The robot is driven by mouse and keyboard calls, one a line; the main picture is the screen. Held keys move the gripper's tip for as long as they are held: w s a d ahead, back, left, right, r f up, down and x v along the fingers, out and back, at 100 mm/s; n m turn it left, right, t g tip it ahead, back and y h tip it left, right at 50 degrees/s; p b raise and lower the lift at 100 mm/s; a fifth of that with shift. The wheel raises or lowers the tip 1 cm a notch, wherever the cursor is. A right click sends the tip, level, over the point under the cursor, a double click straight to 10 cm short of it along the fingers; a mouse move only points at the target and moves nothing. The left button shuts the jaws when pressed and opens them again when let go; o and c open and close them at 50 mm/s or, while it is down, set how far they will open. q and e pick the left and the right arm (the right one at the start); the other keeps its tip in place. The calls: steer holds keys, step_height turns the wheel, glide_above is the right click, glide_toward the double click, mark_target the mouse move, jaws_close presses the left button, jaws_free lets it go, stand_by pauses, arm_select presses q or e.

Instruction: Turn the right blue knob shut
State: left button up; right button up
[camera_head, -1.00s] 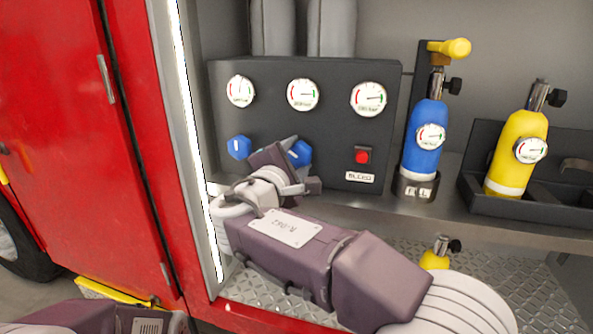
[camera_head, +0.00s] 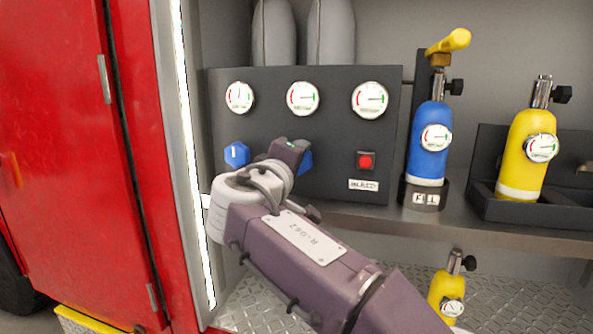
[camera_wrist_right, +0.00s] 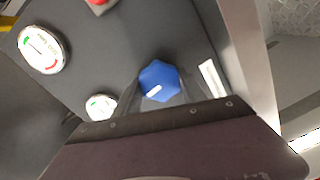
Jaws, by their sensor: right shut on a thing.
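The right blue knob (camera_head: 306,162) is on the dark panel (camera_head: 340,140) under the middle gauge. In the head view my right gripper (camera_head: 292,150) covers most of it, and only a blue edge shows. In the right wrist view the knob (camera_wrist_right: 159,78) sits between the fingers of my right gripper (camera_wrist_right: 158,93), which is shut on it. A short white mark shows on the knob's face near its lower edge. The left blue knob (camera_head: 236,154) is free, with its white mark about upright. My left gripper is not in view.
A red button (camera_head: 366,161) with a label is right of the right knob. Three gauges line the panel's top. A blue cylinder (camera_head: 428,145) and a yellow cylinder (camera_head: 525,150) stand at right. A lit door frame (camera_head: 190,150) is close at left.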

steer(key=shift+f+m+b, duration=0.25)
steer(key=shift+m+b, duration=0.05)
steer(key=shift+m, duration=0.2)
stand_by(0.3)
steer(key=o, duration=1.3)
steer(key=shift+r, duration=0.1)
steer(key=shift+o, duration=0.2)
steer(key=shift+r, duration=0.1)
steer(key=v, duration=0.9)
steer(key=shift+p, duration=0.3)
